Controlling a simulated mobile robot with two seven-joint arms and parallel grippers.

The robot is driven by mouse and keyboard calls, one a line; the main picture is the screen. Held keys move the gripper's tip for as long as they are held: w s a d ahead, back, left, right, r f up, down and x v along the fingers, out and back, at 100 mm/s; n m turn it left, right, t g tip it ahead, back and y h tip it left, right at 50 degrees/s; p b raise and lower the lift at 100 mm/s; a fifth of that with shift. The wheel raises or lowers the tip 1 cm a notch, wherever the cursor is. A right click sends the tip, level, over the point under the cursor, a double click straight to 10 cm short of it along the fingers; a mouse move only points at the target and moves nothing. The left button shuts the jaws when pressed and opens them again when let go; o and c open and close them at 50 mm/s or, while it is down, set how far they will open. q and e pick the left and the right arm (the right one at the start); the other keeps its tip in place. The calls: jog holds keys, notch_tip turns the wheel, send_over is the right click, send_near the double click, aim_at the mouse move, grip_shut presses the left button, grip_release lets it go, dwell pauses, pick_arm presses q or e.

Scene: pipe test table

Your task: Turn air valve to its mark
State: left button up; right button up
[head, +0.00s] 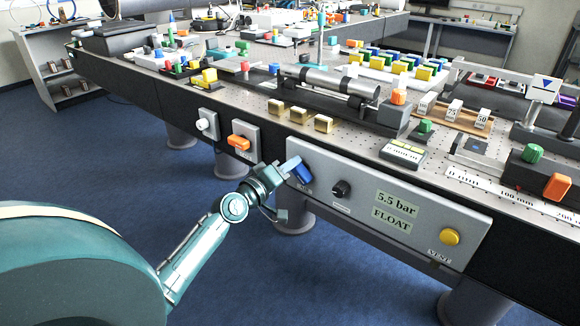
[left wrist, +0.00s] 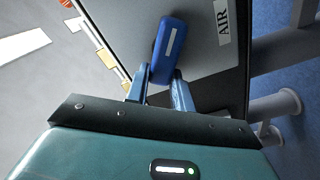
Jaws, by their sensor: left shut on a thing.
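The air valve is a blue lever handle (head: 301,172) with a pale stripe, at the left end of the grey control panel (head: 360,205) on the table's front side. In the left wrist view the blue handle (left wrist: 169,48) stands between my fingers, beside the AIR label (left wrist: 222,20). My left gripper (head: 287,172) is shut on the handle; its fingers also show in the left wrist view (left wrist: 160,88). The valve's mark cannot be made out. My right gripper is not in view.
The panel also has a black knob (head: 341,189), a display (head: 394,210) reading 5.5 bar and FLOAT, and a yellow VENT button (head: 449,237). An orange switch (head: 238,142) sits left of the valve. The floor in front is clear.

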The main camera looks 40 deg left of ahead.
pick_arm(q)
jog(key=shift+a+f+n, duration=0.1)
jog(key=shift+f+n, duration=0.15)
jog(key=shift+n, duration=0.95)
jog(key=shift+a+f+n, duration=0.1)
jog(key=shift+f+n, duration=0.15)
jog(key=shift+n, duration=0.95)
jog(key=shift+a+f+n, duration=0.1)
jog(key=shift+f+n, duration=0.15)
jog(key=shift+n, duration=0.95)
jog(key=o, duration=1)
jog(key=shift+f, duration=0.1)
